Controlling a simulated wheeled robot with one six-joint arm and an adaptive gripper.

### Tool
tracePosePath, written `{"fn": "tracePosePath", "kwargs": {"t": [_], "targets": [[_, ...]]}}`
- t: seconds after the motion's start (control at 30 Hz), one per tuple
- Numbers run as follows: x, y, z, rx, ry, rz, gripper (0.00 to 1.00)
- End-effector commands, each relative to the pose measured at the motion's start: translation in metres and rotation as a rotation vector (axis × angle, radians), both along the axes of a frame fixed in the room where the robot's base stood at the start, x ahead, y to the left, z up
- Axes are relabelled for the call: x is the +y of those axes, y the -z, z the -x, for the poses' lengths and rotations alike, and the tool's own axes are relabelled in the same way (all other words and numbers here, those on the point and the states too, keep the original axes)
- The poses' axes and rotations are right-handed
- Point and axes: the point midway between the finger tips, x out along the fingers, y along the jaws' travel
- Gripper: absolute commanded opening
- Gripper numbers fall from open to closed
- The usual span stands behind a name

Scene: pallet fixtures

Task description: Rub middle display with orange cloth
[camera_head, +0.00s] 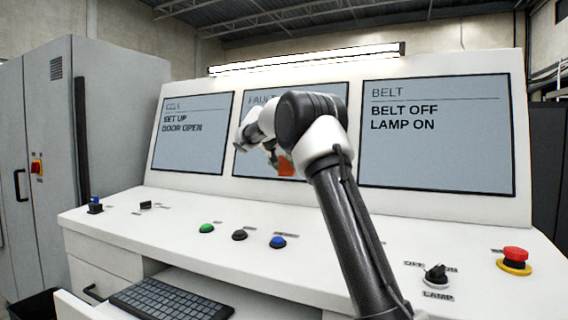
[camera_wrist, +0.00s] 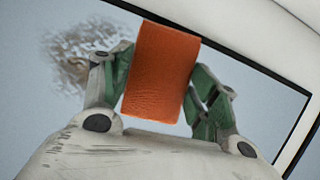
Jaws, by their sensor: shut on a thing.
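The middle display (camera_head: 256,165), headed with a partly hidden word starting "FAUL", stands between two other displays on the console. My arm covers much of it in the head view. My gripper (camera_head: 278,160) is in front of this display, shut on the orange cloth (camera_head: 287,167). In the wrist view, the orange cloth (camera_wrist: 160,72) sits between the green-padded fingers of my gripper (camera_wrist: 158,88). Behind it is the display's pale surface (camera_wrist: 235,75) with a dark frame edge at right. A brown-grey smudge (camera_wrist: 80,52) shows on that surface, left of the cloth. I cannot tell whether the cloth touches the screen.
The left display (camera_head: 195,135) reads "SET UP DOOR OPEN"; the right display (camera_head: 437,140) reads "BELT OFF LAMP ON". Below are green (camera_head: 206,228), black (camera_head: 239,235) and blue (camera_head: 277,241) buttons, a lamp switch (camera_head: 436,274), a red emergency stop (camera_head: 515,257) and a keyboard (camera_head: 170,298).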

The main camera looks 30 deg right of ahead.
Motion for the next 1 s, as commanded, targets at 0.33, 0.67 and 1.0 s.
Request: {"fn": "tracePosePath", "kwargs": {"t": [0.33, 0.67, 1.0], "targets": [[-0.004, 0.001, -0.003, 0.0, 0.0, 0.0, 0.41], [-0.02, 0.0, 0.02, 0.0, 0.001, 0.0, 0.41], [-0.028, 0.001, 0.03, 0.0, 0.0, 0.0, 0.41]]}}
